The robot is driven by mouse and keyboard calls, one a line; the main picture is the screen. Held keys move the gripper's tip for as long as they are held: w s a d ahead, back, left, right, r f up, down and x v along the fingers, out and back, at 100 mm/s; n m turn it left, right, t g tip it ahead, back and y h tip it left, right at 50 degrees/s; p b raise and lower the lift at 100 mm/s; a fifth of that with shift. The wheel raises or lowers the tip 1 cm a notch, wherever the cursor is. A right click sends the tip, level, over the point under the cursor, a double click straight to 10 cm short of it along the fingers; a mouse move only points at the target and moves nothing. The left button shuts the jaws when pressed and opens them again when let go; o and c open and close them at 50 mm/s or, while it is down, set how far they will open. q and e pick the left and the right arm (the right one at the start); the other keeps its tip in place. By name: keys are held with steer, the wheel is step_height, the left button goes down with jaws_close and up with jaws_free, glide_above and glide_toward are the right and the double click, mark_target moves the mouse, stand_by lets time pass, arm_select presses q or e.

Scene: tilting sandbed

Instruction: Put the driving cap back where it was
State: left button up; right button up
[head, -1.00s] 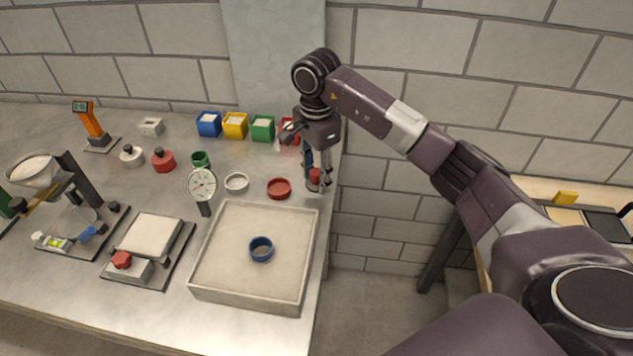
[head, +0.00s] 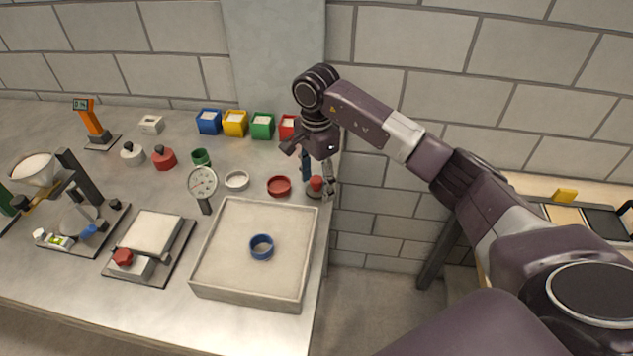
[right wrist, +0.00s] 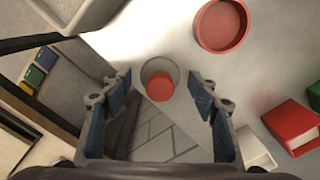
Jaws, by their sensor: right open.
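The driving cap, a grey disc with a red knob (head: 316,185), stands upright at the right edge of the metal table, behind the sand tray. It also shows in the right wrist view (right wrist: 160,86), below and between the fingers of my right gripper (right wrist: 161,96). That gripper, seen in the head view (head: 317,178), is open, its blue-padded fingers apart on either side of the knob with visible gaps. Whether the disc reaches past the table edge is hard to tell. My left gripper is not in view.
A red dish (head: 279,186) lies just left of the cap, and a red box (head: 288,126) stands behind it. The sand tray (head: 203,290) with a blue ring (head: 261,246) is in front. A dial gauge (head: 202,183) stands left. Right of the edge is open floor.

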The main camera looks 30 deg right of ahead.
mark_target(317, 179)
steer(key=shift+r, duration=0.25)
steer(key=shift+w+r, duration=0.1)
steer(key=shift+r, duration=0.2)
step_height(317, 179, up, 10)
steer(key=shift+b, duration=1.2)
steer(key=shift+r, duration=0.6)
